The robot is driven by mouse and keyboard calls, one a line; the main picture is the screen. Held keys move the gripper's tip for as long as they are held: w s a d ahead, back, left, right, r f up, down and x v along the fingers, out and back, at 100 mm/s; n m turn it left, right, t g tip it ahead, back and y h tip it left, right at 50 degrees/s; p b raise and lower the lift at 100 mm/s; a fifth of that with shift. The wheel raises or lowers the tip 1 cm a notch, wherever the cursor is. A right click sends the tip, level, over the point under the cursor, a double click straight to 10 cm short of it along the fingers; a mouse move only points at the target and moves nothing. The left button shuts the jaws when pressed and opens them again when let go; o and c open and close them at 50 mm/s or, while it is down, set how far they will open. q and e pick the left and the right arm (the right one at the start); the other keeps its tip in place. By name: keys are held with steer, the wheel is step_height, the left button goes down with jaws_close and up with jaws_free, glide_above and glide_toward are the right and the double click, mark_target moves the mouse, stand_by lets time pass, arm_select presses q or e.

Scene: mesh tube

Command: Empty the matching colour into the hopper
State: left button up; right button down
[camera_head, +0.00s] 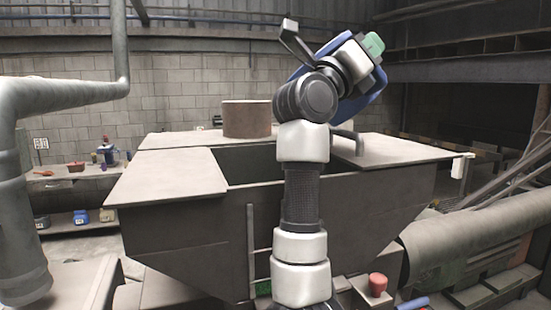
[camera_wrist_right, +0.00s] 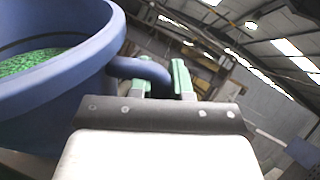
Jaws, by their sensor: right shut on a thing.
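A blue container (camera_wrist_right: 85,85) with a loop handle (camera_wrist_right: 145,70) fills the left of the right wrist view. Green granules (camera_wrist_right: 42,61) lie inside it. My right gripper (camera_wrist_right: 160,80) is shut on the handle with its green-tipped fingers. In the head view my right arm is raised, with the gripper (camera_head: 371,44) high up and the blue container (camera_head: 376,88) partly hidden behind the wrist. The large grey hopper (camera_head: 190,225) stands below and beyond, with a dark opening (camera_head: 250,163) between its flat top plates. My left gripper is out of view.
A red cup-like thing (camera_head: 377,284) stands low in front of the hopper, with a blue thing (camera_head: 412,303) at the bottom edge. A thick grey pipe (camera_head: 70,95) is at the left. Shelves (camera_head: 75,172) with small items stand behind.

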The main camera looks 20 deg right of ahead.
steer(key=shift+w+a+r+n+t+h, duration=0.2)
steer(key=shift+a+n+t, duration=0.2)
steer(key=shift+n+t, duration=0.4)
steer(key=shift+w+a+r+n+t+h, duration=0.15)
steer(key=shift+a+n+t, duration=0.25)
steer(key=shift+n+t, duration=0.4)
steer(key=shift+w+a+r+n+t, duration=0.15)
steer(key=shift+a+n+t, duration=0.1)
steer(key=shift+n+t, duration=0.35)
steer(key=shift+w+a+r+n+t, duration=0.1)
steer(key=shift+a+n+t, duration=0.15)
steer(key=shift+n+t, duration=0.3)
steer(key=shift+w+a+n+t, duration=0.15)
steer(key=shift+w+n+t, duration=0.05)
steer(key=shift+n+t, duration=0.15)
